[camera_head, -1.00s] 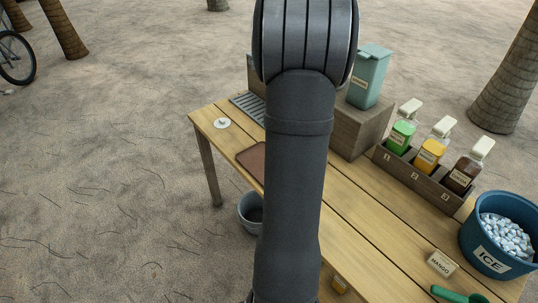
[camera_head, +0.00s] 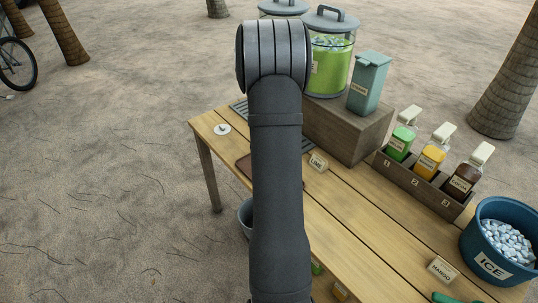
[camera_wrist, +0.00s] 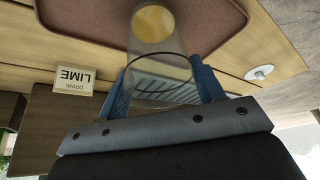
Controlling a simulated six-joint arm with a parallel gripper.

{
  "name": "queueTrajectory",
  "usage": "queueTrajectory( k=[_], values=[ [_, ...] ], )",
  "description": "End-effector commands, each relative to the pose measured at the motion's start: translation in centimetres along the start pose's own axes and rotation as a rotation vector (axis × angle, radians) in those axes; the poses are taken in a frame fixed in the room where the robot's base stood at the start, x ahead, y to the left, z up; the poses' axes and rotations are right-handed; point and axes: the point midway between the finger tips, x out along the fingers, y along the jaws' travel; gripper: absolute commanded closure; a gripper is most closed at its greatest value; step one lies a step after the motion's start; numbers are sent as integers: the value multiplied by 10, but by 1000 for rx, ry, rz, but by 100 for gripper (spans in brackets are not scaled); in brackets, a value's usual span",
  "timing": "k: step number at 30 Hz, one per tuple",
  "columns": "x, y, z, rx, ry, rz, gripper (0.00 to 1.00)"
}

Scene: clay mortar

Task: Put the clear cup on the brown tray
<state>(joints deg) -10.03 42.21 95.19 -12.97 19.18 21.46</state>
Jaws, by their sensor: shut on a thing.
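The clear cup (camera_wrist: 158,60) shows in the wrist view between the blue fingers of my gripper (camera_wrist: 163,84). My gripper is shut on it. The far end of the cup shows a round yellow patch (camera_wrist: 153,22); I cannot tell if it is liquid. The brown tray (camera_wrist: 222,24) lies behind that end of the cup. I cannot tell whether the cup touches it. My arm hides the gripper, the cup and most of the tray there.
A LIME card (camera_wrist: 74,79) stands beside the tray. A wooden block (camera_head: 345,128) carries a green-filled dispenser (camera_head: 330,65) and a teal container (camera_head: 368,82). A bottle rack (camera_head: 420,184) and blue ice bucket (camera_head: 498,240) stand to the right. A small white disc (camera_head: 222,129) lies near the left corner.

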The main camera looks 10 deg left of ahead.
Motion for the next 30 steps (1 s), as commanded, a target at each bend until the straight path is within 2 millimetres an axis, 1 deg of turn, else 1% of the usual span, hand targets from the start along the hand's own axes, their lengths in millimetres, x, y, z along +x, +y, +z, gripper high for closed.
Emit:
queueTrajectory(
  k=[6, 7, 8, 9, 10, 18, 22, 26, 30],
  values=[
    [3, 0, 2, 0, -2, 0, 78],
    [3, 0, 2, 1, -1, 0, 33],
    [3, 0, 2, 1, -1, 0, 27],
    [3, 0, 2, 0, -1, 0, 19],
    [3, 0, 1, 0, -1, 0, 17],
    [2, 0, 1, 0, -1, 0, 17],
    [-5, 0, -1, -1, 1, 0, 17],
    [-21, 0, -1, 0, 1, 0, 17],
    [-47, 0, -1, 1, 3, -1, 17]
  ],
)
